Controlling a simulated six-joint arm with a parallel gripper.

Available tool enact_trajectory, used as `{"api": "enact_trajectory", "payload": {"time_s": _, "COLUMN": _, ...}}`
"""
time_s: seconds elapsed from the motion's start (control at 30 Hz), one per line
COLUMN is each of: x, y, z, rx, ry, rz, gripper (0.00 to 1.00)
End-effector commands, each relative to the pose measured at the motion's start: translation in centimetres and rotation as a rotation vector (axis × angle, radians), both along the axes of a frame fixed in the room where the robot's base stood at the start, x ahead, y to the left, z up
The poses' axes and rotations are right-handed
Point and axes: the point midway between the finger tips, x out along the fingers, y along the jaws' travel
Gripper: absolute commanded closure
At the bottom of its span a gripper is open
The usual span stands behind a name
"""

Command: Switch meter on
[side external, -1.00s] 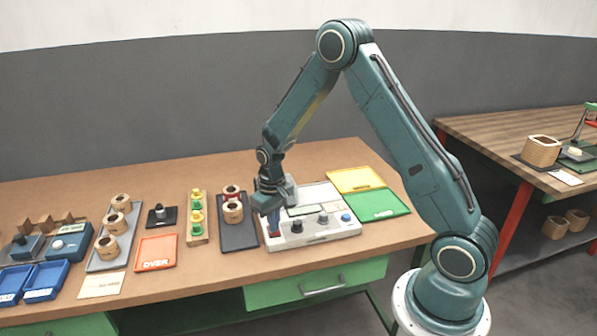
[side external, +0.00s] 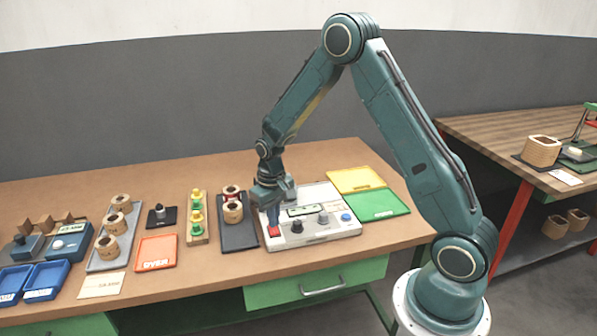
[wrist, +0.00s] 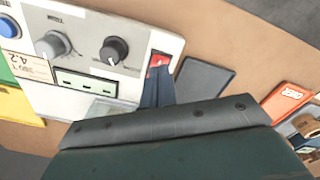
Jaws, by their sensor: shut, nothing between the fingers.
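The meter (side external: 330,232) is a white box on the bench with dark and grey knobs, a blue button (side external: 346,217) and a small display (side external: 300,210). Its red switch (side external: 273,232) is at the near left corner. The wrist view shows the switch (wrist: 158,61) just beyond my fingertips, partly hidden by them. The display (wrist: 86,83) there is pale green with marks too small to read. My gripper (side external: 273,223) is shut and empty, pointing down at the switch. I cannot tell whether it touches it.
A dark tray (side external: 238,236) with wooden coils stands close left of the meter. Yellow (side external: 355,180) and green (side external: 378,206) trays lie to its right. An orange tray (side external: 156,252) is farther left. Bare bench lies behind the meter.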

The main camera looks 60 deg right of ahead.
Motion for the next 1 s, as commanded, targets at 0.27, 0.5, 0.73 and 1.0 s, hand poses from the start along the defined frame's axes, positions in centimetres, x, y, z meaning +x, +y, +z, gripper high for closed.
{"api": "enact_trajectory", "payload": {"time_s": 0.27, "x": 0.1, "y": 0.0, "z": 1.6, "rx": -0.001, "ry": -0.002, "rz": 0.000, "gripper": 1.00}}
{"api": "enact_trajectory", "payload": {"time_s": 0.5, "x": 0.1, "y": 0.0, "z": 3.0, "rx": -0.001, "ry": -0.002, "rz": 0.000, "gripper": 1.00}}
{"api": "enact_trajectory", "payload": {"time_s": 0.73, "x": 0.1, "y": 0.0, "z": 4.3, "rx": -0.001, "ry": -0.002, "rz": 0.000, "gripper": 1.00}}
{"api": "enact_trajectory", "payload": {"time_s": 1.0, "x": 0.0, "y": 0.0, "z": 4.8, "rx": 0.000, "ry": 0.000, "rz": 0.000, "gripper": 1.00}}
